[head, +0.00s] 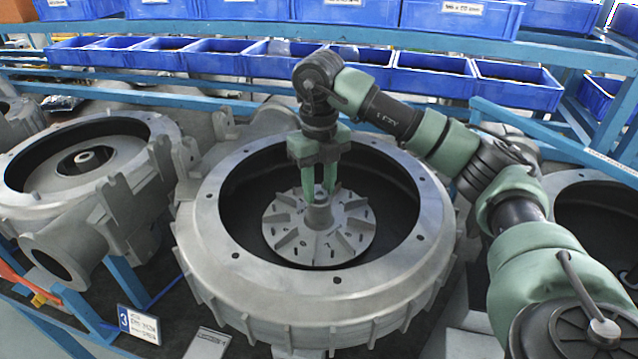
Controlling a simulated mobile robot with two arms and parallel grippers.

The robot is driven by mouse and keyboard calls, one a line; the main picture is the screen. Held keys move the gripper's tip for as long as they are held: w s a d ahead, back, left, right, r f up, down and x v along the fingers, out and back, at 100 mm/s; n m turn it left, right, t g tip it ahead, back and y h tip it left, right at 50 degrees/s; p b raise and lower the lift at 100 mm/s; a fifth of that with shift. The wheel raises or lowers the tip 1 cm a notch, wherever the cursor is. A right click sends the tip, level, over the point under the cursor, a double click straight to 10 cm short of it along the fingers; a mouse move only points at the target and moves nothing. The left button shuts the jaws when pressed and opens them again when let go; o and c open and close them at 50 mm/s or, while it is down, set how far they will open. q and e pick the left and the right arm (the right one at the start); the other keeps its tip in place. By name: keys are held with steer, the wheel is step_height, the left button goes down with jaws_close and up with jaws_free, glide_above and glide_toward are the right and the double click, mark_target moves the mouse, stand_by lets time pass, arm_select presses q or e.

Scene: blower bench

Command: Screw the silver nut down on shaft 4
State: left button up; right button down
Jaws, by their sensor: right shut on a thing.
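My right gripper (320,196) reaches in from the right and points straight down over the middle blower housing (215,235). Its green fingers are shut on the silver nut at the top of the shaft, at the centre of the finned impeller (290,240). The nut is mostly hidden between the fingertips, and I cannot tell how far down the thread it sits. The raised grey hub (318,216) shows just below the fingertips. The shaft itself is hidden by the fingers and the nut. My left gripper is out of view.
Another open blower housing (35,185) stands at the left, and part of one (600,205) at the right behind my arm. A card marked 3 (138,324) hangs at the front left. Blue bins (430,75) line the rack behind.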

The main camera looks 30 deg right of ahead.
steer(key=m, duration=0.6)
steer(key=shift+p, duration=0.35)
steer(key=m, duration=0.5)
steer(key=shift+p, duration=0.3)
steer(key=c, duration=1.3)
jaws_free()
